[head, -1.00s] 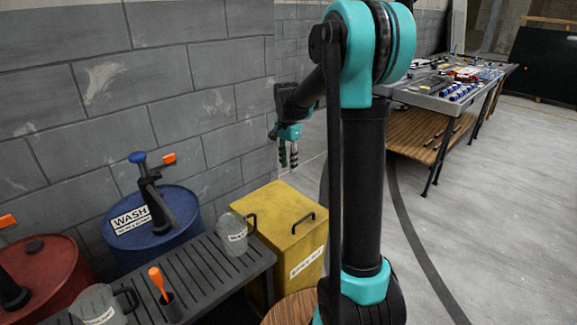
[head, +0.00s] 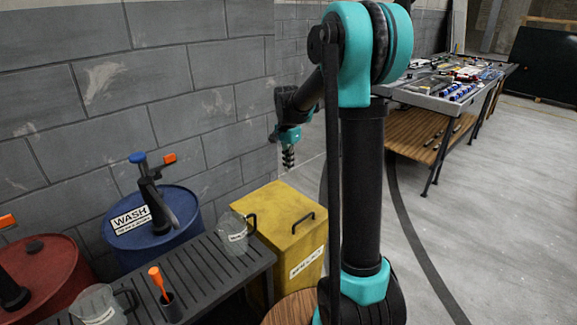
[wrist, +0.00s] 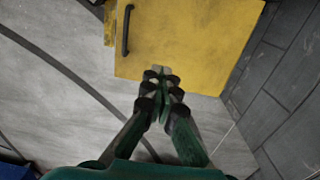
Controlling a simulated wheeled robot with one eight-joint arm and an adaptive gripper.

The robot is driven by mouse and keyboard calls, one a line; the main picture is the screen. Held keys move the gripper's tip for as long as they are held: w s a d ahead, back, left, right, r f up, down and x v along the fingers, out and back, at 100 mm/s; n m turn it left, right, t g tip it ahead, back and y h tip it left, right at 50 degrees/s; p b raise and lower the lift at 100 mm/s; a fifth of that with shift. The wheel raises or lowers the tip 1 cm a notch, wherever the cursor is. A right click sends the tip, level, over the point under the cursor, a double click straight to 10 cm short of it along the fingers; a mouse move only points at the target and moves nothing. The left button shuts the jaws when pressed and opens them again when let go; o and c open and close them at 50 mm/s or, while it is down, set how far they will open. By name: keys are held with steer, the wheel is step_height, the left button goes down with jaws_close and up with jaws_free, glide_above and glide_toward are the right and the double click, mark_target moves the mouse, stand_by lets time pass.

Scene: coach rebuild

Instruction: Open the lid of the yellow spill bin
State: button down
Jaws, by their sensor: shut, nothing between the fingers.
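The yellow spill bin (head: 262,248) stands against the grey wall with its lid (head: 272,208) down. A black handle (head: 303,222) is on top of the lid, near its right edge in the head view. In the wrist view the yellow lid (wrist: 190,45) fills the top middle, with the black handle (wrist: 127,30) at its left. My gripper (head: 288,160) is shut and empty, pointing down above the back of the bin. In the wrist view my gripper (wrist: 161,82) overlaps the lid's lower edge, apart from the handle. Its height above the lid is hard to judge.
A slatted black bench (head: 215,268) with clear jugs (head: 232,237) stands left of the bin. A blue wash drum (head: 165,232) and a red drum (head: 45,275) are behind it. A tool table (head: 425,95) stands at the far right. Floor between is clear.

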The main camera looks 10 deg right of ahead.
steer(key=c, duration=2.2)
jaws_free()
steer(key=o, duration=0.6)
step_height(320, 180, up, 12)
steer(key=shift+w+a, duration=0.1)
steer(key=shift+w, duration=0.05)
steer(key=shift+c, duration=0.5)
